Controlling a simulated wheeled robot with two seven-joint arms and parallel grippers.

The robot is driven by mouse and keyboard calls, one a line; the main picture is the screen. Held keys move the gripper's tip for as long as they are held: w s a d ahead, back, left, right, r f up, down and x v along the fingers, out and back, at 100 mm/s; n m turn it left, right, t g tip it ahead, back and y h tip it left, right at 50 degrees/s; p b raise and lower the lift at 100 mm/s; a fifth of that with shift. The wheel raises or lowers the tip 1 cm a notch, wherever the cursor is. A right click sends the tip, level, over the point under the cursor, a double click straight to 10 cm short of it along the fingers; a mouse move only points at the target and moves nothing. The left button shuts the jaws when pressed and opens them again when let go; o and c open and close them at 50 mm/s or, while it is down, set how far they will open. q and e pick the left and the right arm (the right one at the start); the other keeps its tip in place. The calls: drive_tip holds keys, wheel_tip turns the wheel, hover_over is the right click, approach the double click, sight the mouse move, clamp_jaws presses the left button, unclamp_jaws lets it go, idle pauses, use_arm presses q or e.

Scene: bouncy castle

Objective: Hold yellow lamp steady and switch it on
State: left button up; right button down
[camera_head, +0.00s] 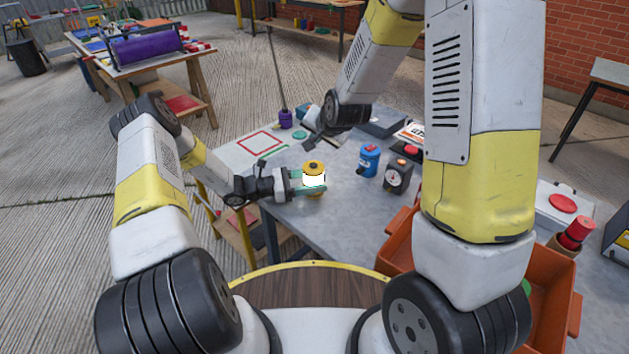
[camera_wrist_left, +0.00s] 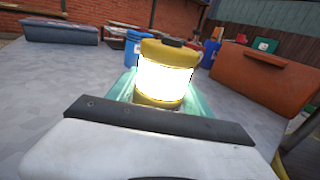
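The yellow lamp (camera_head: 313,167) stands upright near the table's left front edge, with a yellow cap and base. Its middle band glows bright white, and a dark knob shows on top. It also shows glowing in the left wrist view (camera_wrist_left: 166,75). My left gripper (camera_head: 309,183) has its teal fingers on either side of the lamp, seemingly closed against it at mid height. My right arm reaches over the table from above. Its gripper (camera_head: 316,138) is beyond and above the lamp, apart from it; its fingers are too small and dark to read.
On the grey table (camera_head: 345,215) stand a blue canister (camera_head: 368,160) and a black device with a dial (camera_head: 397,175), right of the lamp. An orange crate (camera_head: 400,237) is at the front right. A purple-based rod (camera_head: 286,119) stands behind. Bare tabletop lies in front of the lamp.

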use_arm(q)
drive_tip(key=o, duration=0.5)
drive_tip(key=shift+c, duration=0.2)
